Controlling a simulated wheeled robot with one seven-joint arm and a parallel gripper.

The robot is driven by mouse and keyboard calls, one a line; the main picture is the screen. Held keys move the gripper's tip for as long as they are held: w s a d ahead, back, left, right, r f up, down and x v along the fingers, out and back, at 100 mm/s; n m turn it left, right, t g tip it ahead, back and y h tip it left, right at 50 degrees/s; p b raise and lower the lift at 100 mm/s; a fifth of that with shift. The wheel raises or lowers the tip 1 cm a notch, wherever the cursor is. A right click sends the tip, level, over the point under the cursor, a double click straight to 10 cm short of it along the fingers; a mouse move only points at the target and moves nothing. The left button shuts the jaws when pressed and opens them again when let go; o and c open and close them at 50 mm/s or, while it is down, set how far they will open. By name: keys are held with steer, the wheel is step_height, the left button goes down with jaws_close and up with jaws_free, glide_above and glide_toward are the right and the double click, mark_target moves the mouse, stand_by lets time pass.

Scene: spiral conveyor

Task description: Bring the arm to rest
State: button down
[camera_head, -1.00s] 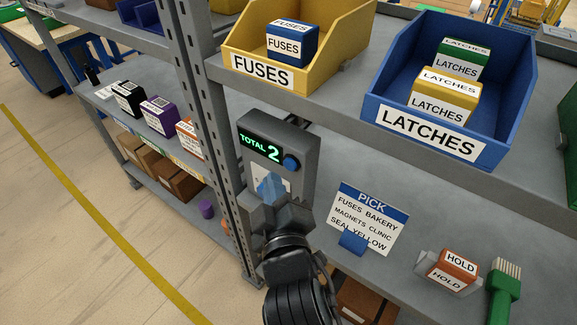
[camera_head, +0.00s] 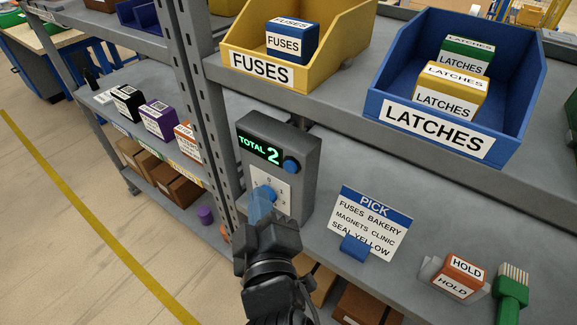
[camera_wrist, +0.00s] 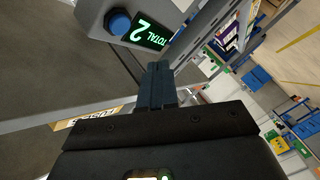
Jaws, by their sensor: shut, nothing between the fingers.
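My gripper (camera_head: 262,205) is in front of the grey counter box (camera_head: 308,158) on the middle shelf, in the head view. Its blue fingers are closed together with nothing between them. They overlap the lower part of the box's white dial plate in the picture; I cannot tell whether they touch it. The box's display reads TOTAL 2, with a blue button (camera_head: 292,165) beside it. In the wrist view my shut fingers (camera_wrist: 156,75) point toward the box (camera_wrist: 92,12), which appears upside down there.
A yellow FUSES bin (camera_head: 232,40) and a blue LATCHES bin (camera_head: 375,105) stand on the upper shelf. A PICK sign (camera_head: 370,222), an orange HOLD box (camera_head: 463,268) and a green brush (camera_head: 508,300) are on the shelf at right. A metal post (camera_head: 205,120) stands left of the counter box.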

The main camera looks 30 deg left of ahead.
steer(key=s+d+f+m+h, duration=0.2)
steer(key=s+d+f+m, duration=0.1)
steer(key=d, duration=0.6)
steer(key=s+d+f+m+t+h, duration=0.1)
steer(key=s+d+f+m, duration=0.15)
steer(key=d, duration=0.65)
steer(key=s+d+f+m+h, duration=0.2)
steer(key=s+d+m, duration=0.15)
steer(key=d, duration=0.55)
steer(key=s+d+r+m+h, duration=0.3)
steer(key=s+d+m, duration=0.1)
steer(key=s+d, duration=0.3)
steer(key=s+d+r+m+h, duration=0.3)
steer(key=s+d+r+m, duration=0.1)
steer(key=s+d, duration=0.4)
steer(key=shift+s+d+r+m+t, duration=0.25)
steer(key=shift+s+m+t, duration=0.2)
steer(key=shift+s, duration=0.65)
